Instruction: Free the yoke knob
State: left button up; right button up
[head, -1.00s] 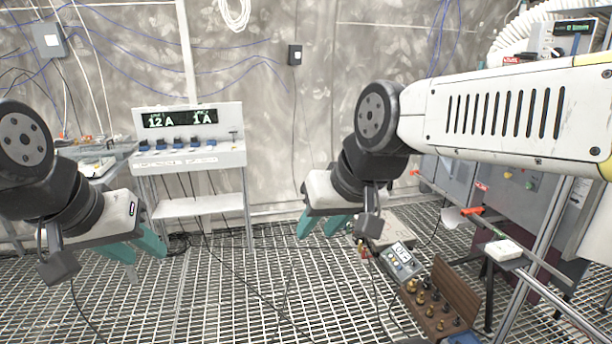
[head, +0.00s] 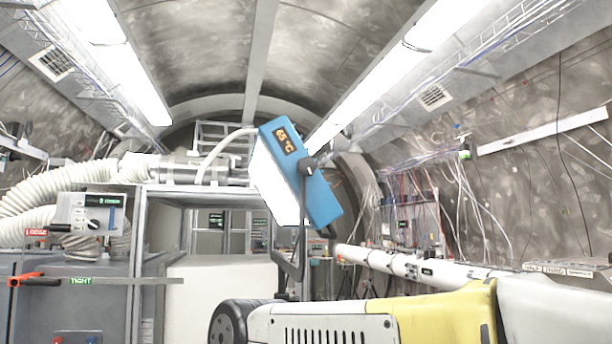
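A red handle with a dark end (head: 25,280) shows at the far left of the head view, at the end of a thin grey bar (head: 140,281). I cannot tell for sure that it is the yoke knob. A red label reading LOOSE (head: 36,232) is above it, and a green label reading TIGHT (head: 80,281) is beside it on the bar. Neither of my grippers is in this view. Only links of my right arm show along the bottom, apart from the handle in the picture.
A blue and white unit with an orange display (head: 287,141) is tilted at mid-view. A grey frame (head: 142,240) stands left of it, with an instrument (head: 90,212) and a white corrugated hose (head: 60,182). A white pipe (head: 400,263) runs along the right wall.

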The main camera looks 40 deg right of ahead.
aim_at(307, 166)
jog(key=i+j+z, duration=0.1)
jog(key=z, duration=0.35)
jog(key=i+j+z, duration=0.15)
jog(key=z, duration=0.3)
jog(key=i+j+z, duration=0.1)
jog(key=j+z, duration=0.15)
jog(key=z, duration=0.2)
jog(key=j+z, duration=0.2)
jog(key=z, duration=0.25)
jog(key=j+z, duration=0.3)
jog(key=z, duration=0.15)
jog(key=i, duration=0.05)
